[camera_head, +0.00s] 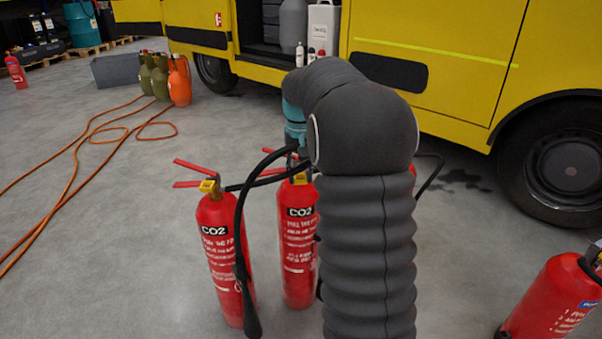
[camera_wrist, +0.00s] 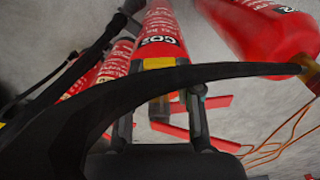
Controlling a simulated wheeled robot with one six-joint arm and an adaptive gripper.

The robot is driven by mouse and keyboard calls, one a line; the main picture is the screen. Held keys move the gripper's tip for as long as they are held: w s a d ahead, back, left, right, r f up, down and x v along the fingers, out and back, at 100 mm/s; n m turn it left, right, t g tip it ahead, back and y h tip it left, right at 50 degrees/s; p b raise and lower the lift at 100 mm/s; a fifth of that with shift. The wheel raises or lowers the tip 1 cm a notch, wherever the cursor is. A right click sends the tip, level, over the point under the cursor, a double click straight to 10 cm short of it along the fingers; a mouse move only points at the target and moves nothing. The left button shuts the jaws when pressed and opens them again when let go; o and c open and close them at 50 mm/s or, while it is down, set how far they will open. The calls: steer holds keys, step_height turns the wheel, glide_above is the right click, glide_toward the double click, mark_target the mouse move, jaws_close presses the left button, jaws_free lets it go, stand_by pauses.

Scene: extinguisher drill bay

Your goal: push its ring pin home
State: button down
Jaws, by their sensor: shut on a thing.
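In the wrist view, my gripper (camera_wrist: 160,108) has a finger on each side of a yellow piece (camera_wrist: 158,64) at the neck of a red CO2 extinguisher (camera_wrist: 162,22). It is shut on this piece, which looks like the ring pin. A curved black hose (camera_wrist: 225,71) crosses in front and hides much of the grip, so I cannot tell how deep the pin sits. Red levers (camera_wrist: 174,130) show beyond the fingers. In the head view, my arm hides my gripper. A left CO2 extinguisher (camera_head: 222,260) and a middle one (camera_head: 297,250) stand upright, both with yellow pieces near their levers.
Another red extinguisher (camera_head: 553,300) is at the lower right. A yellow truck (camera_head: 440,50) stands behind. Orange hoses (camera_head: 75,165) lie on the floor at left, near green and orange cylinders (camera_head: 179,82). The grey floor at the left front is clear.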

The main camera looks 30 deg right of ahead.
mark_target(298, 164)
steer(key=shift+w+d+p, duration=0.35)
steer(key=shift+w+p, duration=0.5)
steer(key=shift+w, duration=0.05)
steer(key=shift+w+d+p, duration=0.3)
steer(key=shift+w+p, duration=0.5)
steer(key=shift+w, duration=0.1)
steer(key=shift+w, duration=0.2)
steer(key=shift+p, duration=0.55)
stand_by(0.6)
steer(key=c, duration=0.7)
jaws_free()
